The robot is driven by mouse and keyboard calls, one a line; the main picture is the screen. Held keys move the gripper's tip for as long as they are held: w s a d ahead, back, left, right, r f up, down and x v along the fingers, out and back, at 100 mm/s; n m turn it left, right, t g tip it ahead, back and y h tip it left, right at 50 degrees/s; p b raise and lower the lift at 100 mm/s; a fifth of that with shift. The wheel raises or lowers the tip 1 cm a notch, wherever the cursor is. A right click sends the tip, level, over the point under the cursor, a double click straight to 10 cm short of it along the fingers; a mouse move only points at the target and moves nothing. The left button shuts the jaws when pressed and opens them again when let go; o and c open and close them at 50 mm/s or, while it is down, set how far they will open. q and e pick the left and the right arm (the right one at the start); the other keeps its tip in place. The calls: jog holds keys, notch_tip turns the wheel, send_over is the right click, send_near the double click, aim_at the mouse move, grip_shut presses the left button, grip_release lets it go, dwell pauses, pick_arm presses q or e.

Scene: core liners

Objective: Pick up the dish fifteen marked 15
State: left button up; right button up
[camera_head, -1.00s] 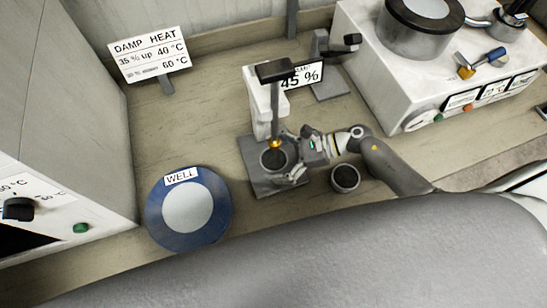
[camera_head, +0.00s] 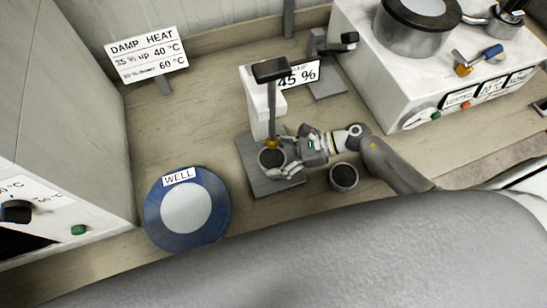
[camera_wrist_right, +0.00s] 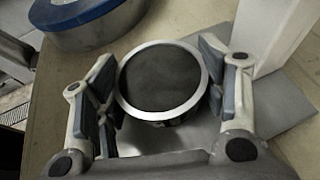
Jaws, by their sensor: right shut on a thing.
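A round dish (camera_head: 269,159) with a pale metal rim and dark contents stands on the grey plate of a small stand, under its vertical rod. My right gripper (camera_head: 278,159) reaches in from the right and is shut on this dish. In the right wrist view the dish (camera_wrist_right: 161,79) sits upright between the two dark finger pads of the gripper (camera_wrist_right: 158,85). A second dark-filled dish (camera_head: 343,177) stands on the bench to the right, below my right arm. No number 15 is legible on either dish. My left gripper is not in view.
The stand (camera_head: 258,105) has a white column and a "45 %" sign (camera_head: 299,74). A blue round "WELL" container (camera_head: 154,215) is to the left. A "DAMP HEAT" sign (camera_head: 147,53) stands behind. A white apparatus (camera_head: 365,75) is at right. Bench is clear between sign and stand.

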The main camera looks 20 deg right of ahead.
aim_at(274, 158)
jog(key=shift+r, duration=0.5)
notch_tip(274, 158, up, 2)
jog(key=shift+b, duration=0.7)
jog(key=s+b, duration=0.1)
jog(key=s, duration=0.5)
jog(key=s+b, duration=0.2)
jog(key=s, duration=0.4)
jog(key=s+b, duration=0.1)
jog(key=s, duration=0.5)
jog(key=shift+d+r, duration=0.2)
jog(key=shift+d, duration=0.1)
